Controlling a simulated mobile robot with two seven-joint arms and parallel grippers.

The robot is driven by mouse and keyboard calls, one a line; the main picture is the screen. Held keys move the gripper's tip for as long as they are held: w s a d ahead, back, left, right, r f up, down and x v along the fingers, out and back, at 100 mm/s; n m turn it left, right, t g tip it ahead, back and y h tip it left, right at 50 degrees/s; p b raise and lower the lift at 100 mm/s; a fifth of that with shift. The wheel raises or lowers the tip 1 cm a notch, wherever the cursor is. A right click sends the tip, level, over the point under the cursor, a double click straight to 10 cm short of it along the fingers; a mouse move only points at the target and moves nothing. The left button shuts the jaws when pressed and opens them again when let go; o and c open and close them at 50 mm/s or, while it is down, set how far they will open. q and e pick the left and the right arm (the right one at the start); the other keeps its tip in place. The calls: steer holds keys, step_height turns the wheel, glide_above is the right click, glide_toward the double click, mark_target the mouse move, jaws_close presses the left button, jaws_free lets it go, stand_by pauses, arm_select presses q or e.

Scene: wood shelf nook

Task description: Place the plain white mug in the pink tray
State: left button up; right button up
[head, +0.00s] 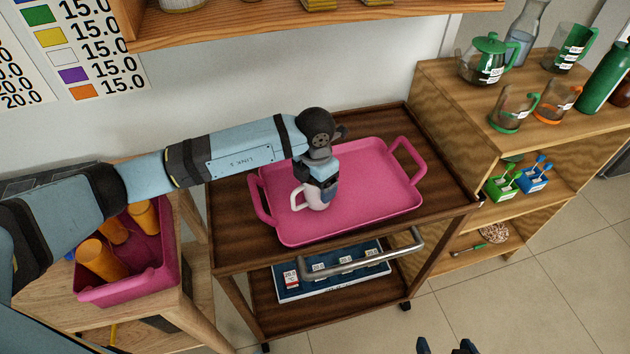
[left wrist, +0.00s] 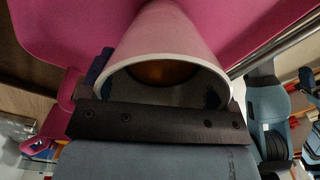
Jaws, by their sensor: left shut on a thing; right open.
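The plain white mug (head: 314,198) is upright over the middle-left part of the pink tray (head: 385,185). My left gripper (head: 321,188) comes down from above and is shut on the mug, whose handle points left. I cannot tell whether the mug's base touches the tray floor. In the left wrist view the mug (left wrist: 175,38) fills the middle, its rim close to the gripper, with the pink tray (left wrist: 48,25) behind it. My right gripper (head: 447,347) shows only its fingertips at the bottom edge, open and empty.
The tray has raised handles and lies on a dark wooden cart (head: 435,150). A pink bin (head: 170,270) with orange cups stands at left. A wooden shelf (head: 450,95) with jugs and a green bottle (head: 604,78) stands at right. The rest of the tray is clear.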

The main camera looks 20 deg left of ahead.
arm_select(q)
steer(key=shift+f, duration=0.15)
steer(key=o, duration=1.2)
steer(key=shift+r, duration=0.35)
step_height(320, 180, up, 12)
steer(key=shift+f, duration=0.15)
